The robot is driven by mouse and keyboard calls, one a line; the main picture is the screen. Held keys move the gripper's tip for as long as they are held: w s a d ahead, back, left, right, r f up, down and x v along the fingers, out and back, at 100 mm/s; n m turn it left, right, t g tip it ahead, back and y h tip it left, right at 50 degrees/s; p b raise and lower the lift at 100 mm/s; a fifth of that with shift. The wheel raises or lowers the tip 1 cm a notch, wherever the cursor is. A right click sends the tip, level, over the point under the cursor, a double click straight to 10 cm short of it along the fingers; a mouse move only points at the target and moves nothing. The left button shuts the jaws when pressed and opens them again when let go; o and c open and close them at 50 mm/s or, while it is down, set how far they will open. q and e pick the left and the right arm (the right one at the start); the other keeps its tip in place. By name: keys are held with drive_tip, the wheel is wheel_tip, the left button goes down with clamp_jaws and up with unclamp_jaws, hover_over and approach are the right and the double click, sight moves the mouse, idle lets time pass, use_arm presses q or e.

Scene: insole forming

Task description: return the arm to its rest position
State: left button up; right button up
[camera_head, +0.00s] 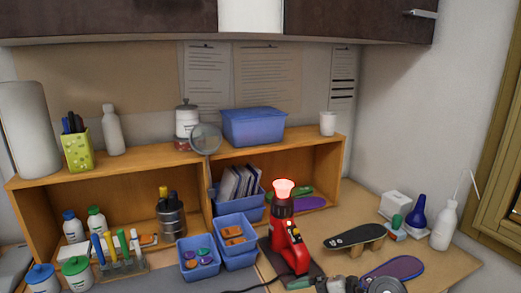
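Neither of my grippers can be made out in the head view. No arm of mine is clearly seen over the worktop. A purple-blue insole (395,268) lies flat on the worktop at the front right. A dark insole-shaped piece (355,237) rests raised on a tan support behind it. Dark grey parts (345,284) at the bottom edge are cut off, and I cannot tell what they are.
A wooden shelf (135,170) runs along the back. Blue bins (199,258) with small parts stand left of the red tool. A rack of tubes (122,266) is at the front left. A white bottle (445,225) and a blue flask (416,216) stand at the right.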

wheel_tip(320, 180, up, 7)
drive_tip(key=m+t+y, duration=0.2)
drive_tip(key=m+t, duration=0.9)
drive_tip(key=t, duration=0.3)
drive_tip(key=s+d+f+m+h, duration=0.4)
drive_tip(key=d+f+m+h, duration=0.55)
drive_tip(key=m+h, duration=0.45)
drive_tip(key=s+d+f+g, duration=0.1)
drive_tip(key=s+f+g, duration=0.5)
drive_tip(key=s, duration=0.4)
drive_tip(key=s+d+f+g, duration=0.1)
drive_tip(key=s+f+g, duration=0.5)
drive_tip(key=s, duration=0.4)
wheel_tip(320, 180, down, 26)
drive_tip(key=g, duration=0.2)
drive_tip(key=s+d+f+g+h, duration=0.1)
drive_tip(key=s+d+f, duration=0.2)
drive_tip(key=s+f, duration=1.3)
drive_tip(key=shift+s, duration=0.5)
